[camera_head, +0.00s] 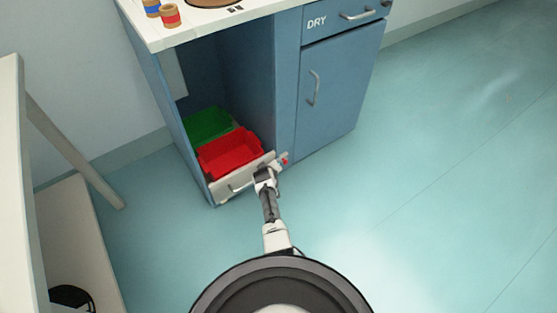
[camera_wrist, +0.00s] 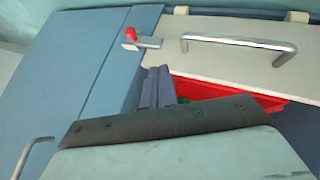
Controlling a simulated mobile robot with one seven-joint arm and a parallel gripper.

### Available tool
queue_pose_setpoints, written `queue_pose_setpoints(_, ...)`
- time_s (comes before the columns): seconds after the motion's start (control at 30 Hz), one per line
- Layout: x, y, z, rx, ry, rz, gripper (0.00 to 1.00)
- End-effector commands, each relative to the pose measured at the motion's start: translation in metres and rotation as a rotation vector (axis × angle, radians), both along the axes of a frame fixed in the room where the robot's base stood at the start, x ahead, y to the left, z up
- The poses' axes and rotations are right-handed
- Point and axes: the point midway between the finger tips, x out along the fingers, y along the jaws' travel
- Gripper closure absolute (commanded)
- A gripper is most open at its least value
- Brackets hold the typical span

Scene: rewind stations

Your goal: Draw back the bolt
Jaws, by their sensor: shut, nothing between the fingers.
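The bolt (camera_wrist: 148,42) is a small grey metal bar with a red knob (camera_wrist: 130,34), at the seam between the off-white front panel (camera_wrist: 215,62) and the blue cabinet post. How far the bolt reaches behind the post or panel cannot be told.
A grey bar handle (camera_wrist: 240,43) is on the panel. Behind it are a red bin (camera_head: 230,152) and a green bin (camera_head: 207,125). A closed blue door (camera_head: 335,100) stands to the right. The floor (camera_head: 430,180) at right is clear; a white table (camera_head: 15,150) stands left.

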Motion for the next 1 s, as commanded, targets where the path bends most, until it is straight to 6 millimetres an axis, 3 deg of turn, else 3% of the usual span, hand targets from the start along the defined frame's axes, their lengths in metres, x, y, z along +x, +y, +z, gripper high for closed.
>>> queue_pose_setpoints(0.03,-0.007,-0.01,-0.014,-0.011,0.028,-0.012,1.0)
queue_pose_setpoints(0.13,-0.015,-0.019,-0.025,-0.021,0.056,-0.023,1.0)
queue_pose_setpoints(0.5,-0.016,-0.02,-0.027,-0.023,0.06,-0.025,1.0)
queue_pose_setpoints(1.0,0.011,-0.022,-0.064,-0.022,0.058,-0.025,1.0)
